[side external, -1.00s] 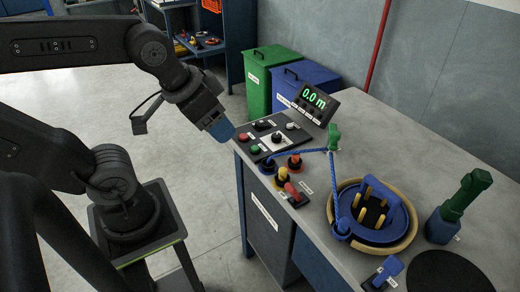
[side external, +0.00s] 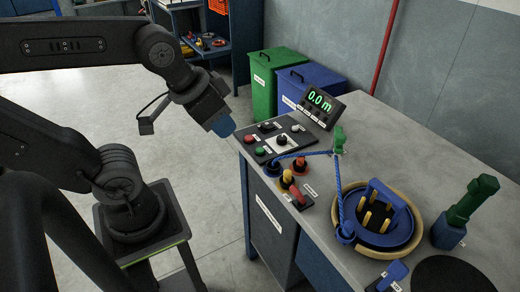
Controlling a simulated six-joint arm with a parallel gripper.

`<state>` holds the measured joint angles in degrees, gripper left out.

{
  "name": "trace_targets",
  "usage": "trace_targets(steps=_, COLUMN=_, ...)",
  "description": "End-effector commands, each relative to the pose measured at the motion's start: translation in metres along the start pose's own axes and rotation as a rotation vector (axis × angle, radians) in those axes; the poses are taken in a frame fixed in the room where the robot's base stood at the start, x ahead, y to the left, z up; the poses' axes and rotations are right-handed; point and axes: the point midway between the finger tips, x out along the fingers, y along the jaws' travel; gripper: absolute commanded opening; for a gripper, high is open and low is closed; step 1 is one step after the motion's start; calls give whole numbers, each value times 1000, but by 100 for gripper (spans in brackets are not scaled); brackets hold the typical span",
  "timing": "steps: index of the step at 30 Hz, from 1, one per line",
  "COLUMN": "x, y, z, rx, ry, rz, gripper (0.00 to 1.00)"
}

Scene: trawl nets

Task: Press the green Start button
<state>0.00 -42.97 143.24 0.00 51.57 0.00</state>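The green Start button (side external: 260,152) sits at the near left of a dark control panel (side external: 297,127) on the bench's left end. A red button (side external: 249,139) is just behind it, closer to my gripper. My gripper (side external: 223,128) has blue fingertips and points down and right. In the picture it is up and left of both buttons, by the panel's left corner, with a gap to the green button. Its height over the bench is hard to judge. The fingers look like one blue block from this side, so I cannot tell whether they are apart.
The panel also has a black knob (side external: 282,140) and other controls. A display (side external: 320,105) reads 0.0 m. In front are an orange-red button (side external: 300,164), a red-handled lever (side external: 296,193) and blue rope (side external: 338,190). A ringed blue device (side external: 381,223) stands further right.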

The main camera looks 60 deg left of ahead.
Motion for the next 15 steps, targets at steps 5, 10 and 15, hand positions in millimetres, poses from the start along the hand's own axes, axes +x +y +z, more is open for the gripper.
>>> trace_targets(steps=5, x=0, y=0, z=0, rx=0, ry=0, rz=0, gripper=0)
trace_targets(steps=10, x=0, y=0, z=0, rx=0, ry=0, rz=0, gripper=0)
trace_targets(steps=15, x=0, y=0, z=0, rx=0, ry=0, rz=0, gripper=0)
